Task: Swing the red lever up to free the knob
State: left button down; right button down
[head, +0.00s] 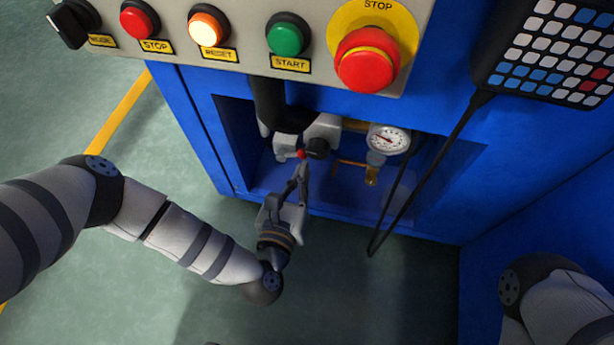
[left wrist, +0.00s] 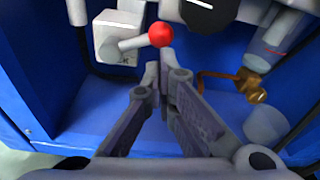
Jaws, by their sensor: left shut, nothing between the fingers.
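The lever is a short grey arm with a red ball tip (head: 301,153), inside a recess in the blue cabinet. In the left wrist view the red ball (left wrist: 160,35) sits on the arm, which slants slightly up to the right from a pale grey block (left wrist: 117,28). The round black knob (head: 318,148) is just right of the ball, and its dark face (left wrist: 205,12) is cut off by the top edge in the wrist view. My left gripper (head: 303,166) is shut and empty, its fingertips (left wrist: 163,72) just below the ball; contact is unclear. My right gripper is out of view.
A pressure gauge (head: 389,139) and brass valve (head: 371,175) are right of the lever. A black cable (head: 420,180) hangs across the recess. The button panel (head: 240,62) overhangs above. Open floor (head: 150,260) lies at left.

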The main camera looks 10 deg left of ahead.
pick_arm(q)
jog(key=shift+a+r+n, duration=0.2)
jog(key=shift+r+n, duration=0.1)
jog(key=shift+r, duration=0.35)
jog(key=shift+a+r+n, duration=0.2)
jog(key=shift+r+n, duration=0.1)
jog(key=shift+r, duration=0.35)
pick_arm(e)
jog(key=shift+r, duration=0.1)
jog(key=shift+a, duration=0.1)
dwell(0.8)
